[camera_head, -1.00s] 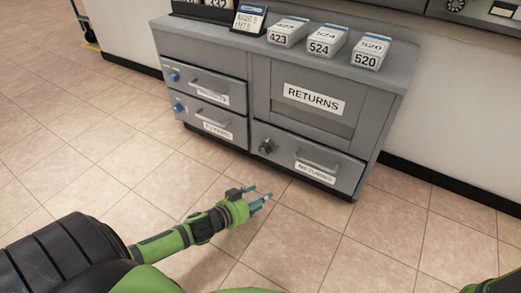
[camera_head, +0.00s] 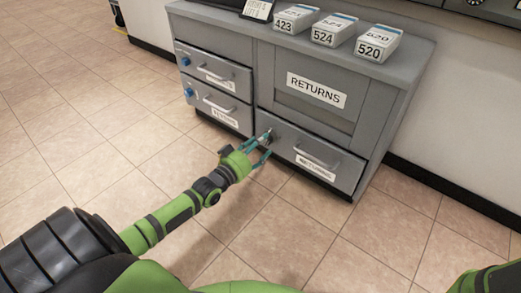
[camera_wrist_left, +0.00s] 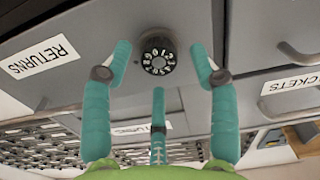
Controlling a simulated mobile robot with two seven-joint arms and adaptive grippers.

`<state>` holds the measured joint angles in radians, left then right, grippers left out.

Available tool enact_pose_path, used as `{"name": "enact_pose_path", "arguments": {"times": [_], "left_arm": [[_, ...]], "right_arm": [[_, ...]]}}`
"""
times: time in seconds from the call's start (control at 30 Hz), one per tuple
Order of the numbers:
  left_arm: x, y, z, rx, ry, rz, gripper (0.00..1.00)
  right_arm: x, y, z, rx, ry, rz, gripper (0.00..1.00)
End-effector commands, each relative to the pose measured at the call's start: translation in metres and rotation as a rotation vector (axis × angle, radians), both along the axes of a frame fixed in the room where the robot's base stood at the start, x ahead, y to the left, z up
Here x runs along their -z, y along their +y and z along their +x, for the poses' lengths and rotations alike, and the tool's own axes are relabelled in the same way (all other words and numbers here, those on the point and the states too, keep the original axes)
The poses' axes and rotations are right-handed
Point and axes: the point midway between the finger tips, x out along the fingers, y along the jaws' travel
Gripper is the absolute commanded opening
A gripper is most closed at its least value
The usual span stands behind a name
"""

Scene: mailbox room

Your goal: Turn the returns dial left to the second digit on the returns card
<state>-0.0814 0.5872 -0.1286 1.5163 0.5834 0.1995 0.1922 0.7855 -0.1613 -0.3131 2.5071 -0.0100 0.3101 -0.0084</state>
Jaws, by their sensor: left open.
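The returns dial is a round dark knob with white digits around its face, clear in the left wrist view (camera_wrist_left: 158,57). It sits on the lower right drawer (camera_head: 347,174) of the grey cabinet, mostly hidden by my fingers in the head view. My left gripper (camera_head: 264,145) is open, its fingers reaching toward the dial; in the left wrist view its fingers (camera_wrist_left: 160,68) stand around the dial with gaps at both sides. Contact cannot be told. A small framed card (camera_head: 258,9) stands on the cabinet top, cut by the picture edge; its writing is too small to read. My right gripper is out of view.
A bar handle (camera_head: 318,156) is on the same drawer, right of the dial. Two drawers with blue knobs (camera_head: 188,92) are at left. Boxes marked 423, 524 and 520 (camera_head: 376,45) stand on top. The tiled floor (camera_head: 330,235) in front is clear.

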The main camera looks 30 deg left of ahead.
Motion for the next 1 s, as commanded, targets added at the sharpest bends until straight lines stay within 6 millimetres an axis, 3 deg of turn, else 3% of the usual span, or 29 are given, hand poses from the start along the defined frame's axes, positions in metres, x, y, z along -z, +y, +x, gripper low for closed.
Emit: {"name": "enact_pose_path", "arguments": {"times": [0.37,0.47,0.5,0.53,1.0], "left_arm": [[-0.0005,-0.0010,0.0084,0.000,0.002,0.000,0.60],[-0.0004,-0.0010,0.0082,0.000,0.002,0.000,0.24],[-0.0004,-0.0010,0.0082,0.000,0.002,0.000,0.08],[-0.0005,-0.0010,0.0083,0.000,0.002,0.000,0.04],[-0.0028,-0.0007,0.0085,0.001,0.006,-0.066,0.04]], "right_arm": [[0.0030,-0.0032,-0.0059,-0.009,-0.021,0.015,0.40],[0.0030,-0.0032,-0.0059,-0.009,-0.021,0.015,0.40],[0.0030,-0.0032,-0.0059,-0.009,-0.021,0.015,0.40],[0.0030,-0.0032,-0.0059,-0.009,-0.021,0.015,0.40],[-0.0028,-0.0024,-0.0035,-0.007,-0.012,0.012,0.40]]}}
